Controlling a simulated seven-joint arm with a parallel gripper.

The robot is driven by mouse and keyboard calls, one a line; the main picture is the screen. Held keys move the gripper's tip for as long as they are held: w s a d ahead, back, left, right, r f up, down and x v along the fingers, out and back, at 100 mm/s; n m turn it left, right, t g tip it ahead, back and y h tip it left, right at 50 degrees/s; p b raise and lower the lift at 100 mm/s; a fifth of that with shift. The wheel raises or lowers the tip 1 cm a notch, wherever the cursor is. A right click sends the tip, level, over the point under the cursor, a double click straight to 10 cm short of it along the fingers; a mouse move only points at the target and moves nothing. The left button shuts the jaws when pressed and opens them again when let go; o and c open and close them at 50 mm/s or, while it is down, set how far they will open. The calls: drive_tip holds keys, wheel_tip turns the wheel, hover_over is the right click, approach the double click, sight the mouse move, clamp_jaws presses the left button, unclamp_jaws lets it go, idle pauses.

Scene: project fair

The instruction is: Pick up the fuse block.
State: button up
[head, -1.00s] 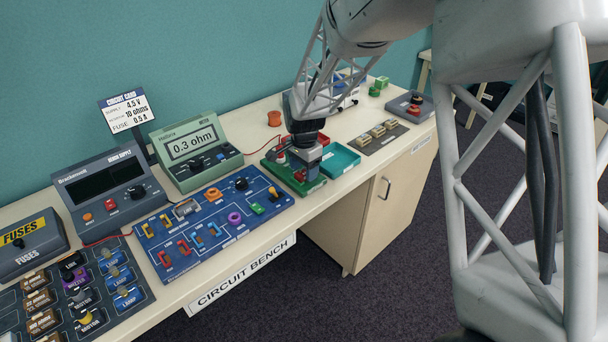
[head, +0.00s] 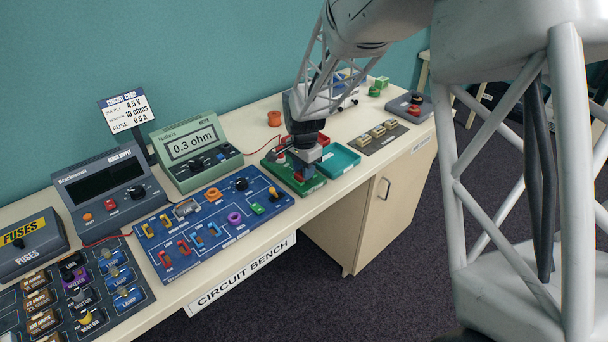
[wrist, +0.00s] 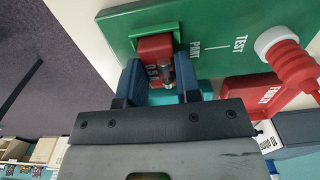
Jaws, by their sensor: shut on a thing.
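The fuse block (wrist: 154,47) is small and red, with a partly visible "0.5" marking. In the head view my gripper (head: 304,172) is low over the green board (head: 272,174), and the block is largely hidden there. I cannot tell whether the block is clear of its holder.
A teal tray (head: 340,160) stands right of the board. The blue circuit board (head: 215,215) and green meter (head: 195,150) are to the left.

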drive_tip(key=shift+r, duration=0.15)
drive_tip(key=shift+r, duration=0.55)
drive_tip(key=shift+s+d+r, duration=0.1)
drive_tip(key=shift+s+r, duration=0.1)
drive_tip(key=shift+r, duration=0.4)
drive_tip(key=shift+s+d+r, duration=0.1)
drive_tip(key=shift+s+r, duration=0.1)
drive_tip(key=shift+r, duration=0.35)
drive_tip(key=s+d, duration=0.1)
drive_tip(key=s, duration=0.3)
drive_tip(key=s+d+r, duration=0.1)
drive_tip(key=s+d, duration=0.1)
drive_tip(key=s, duration=0.3)
drive_tip(key=s+d, duration=0.1)
drive_tip(key=s, duration=0.4)
drive_tip(key=shift+s+d+r, duration=0.15)
drive_tip(key=shift+s+d, duration=0.05)
drive_tip(key=shift+d, duration=0.05)
drive_tip(key=shift+r, duration=0.2)
drive_tip(key=shift+r, duration=1.25)
drive_tip(key=shift+w, duration=0.1)
